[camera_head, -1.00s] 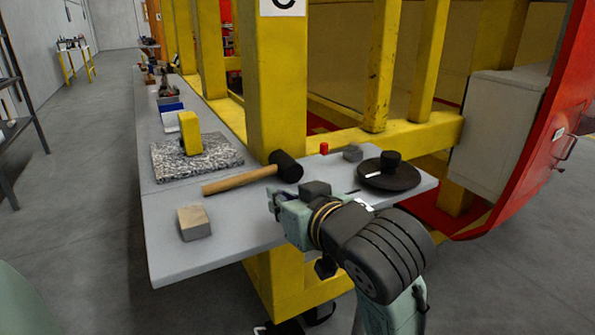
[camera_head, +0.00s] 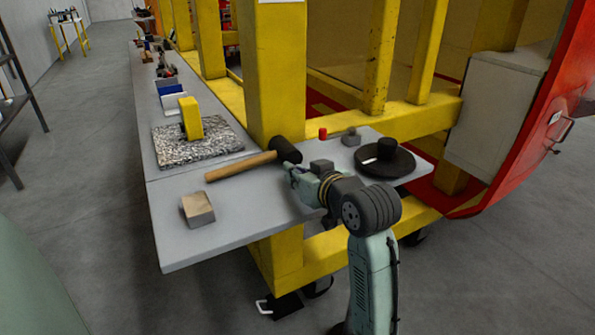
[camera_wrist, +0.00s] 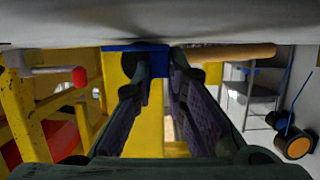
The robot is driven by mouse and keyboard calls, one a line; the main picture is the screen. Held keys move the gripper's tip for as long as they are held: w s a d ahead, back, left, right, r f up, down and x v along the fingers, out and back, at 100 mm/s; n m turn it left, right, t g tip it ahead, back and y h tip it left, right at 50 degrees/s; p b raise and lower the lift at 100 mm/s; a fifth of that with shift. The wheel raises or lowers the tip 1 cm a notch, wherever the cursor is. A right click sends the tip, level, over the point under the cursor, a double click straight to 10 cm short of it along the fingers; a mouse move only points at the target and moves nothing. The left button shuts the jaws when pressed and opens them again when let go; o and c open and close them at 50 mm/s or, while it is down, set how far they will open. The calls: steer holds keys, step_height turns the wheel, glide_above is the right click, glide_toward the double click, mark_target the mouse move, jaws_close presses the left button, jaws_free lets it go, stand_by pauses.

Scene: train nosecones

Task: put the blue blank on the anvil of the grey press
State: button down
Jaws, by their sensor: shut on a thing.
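In the wrist view my gripper (camera_wrist: 160,75) is shut on the blue blank (camera_wrist: 150,47), which shows as a blue edge between the fingertips, close to the pale bench surface. In the head view my gripper (camera_head: 293,172) is low over the grey bench (camera_head: 235,222), beside the head of the mallet (camera_head: 285,150). The blank is not clear there, being small and partly covered by my gripper. I cannot pick out the grey press or its anvil for sure in either view.
A wooden block (camera_head: 198,208) lies at the front left. A yellow block (camera_head: 191,118) stands on a speckled slab (camera_head: 165,150).

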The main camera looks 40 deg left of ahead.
steer(key=shift+f, duration=0.2)
steer(key=shift+f, duration=0.15)
steer(key=c, duration=1.6)
jaws_free()
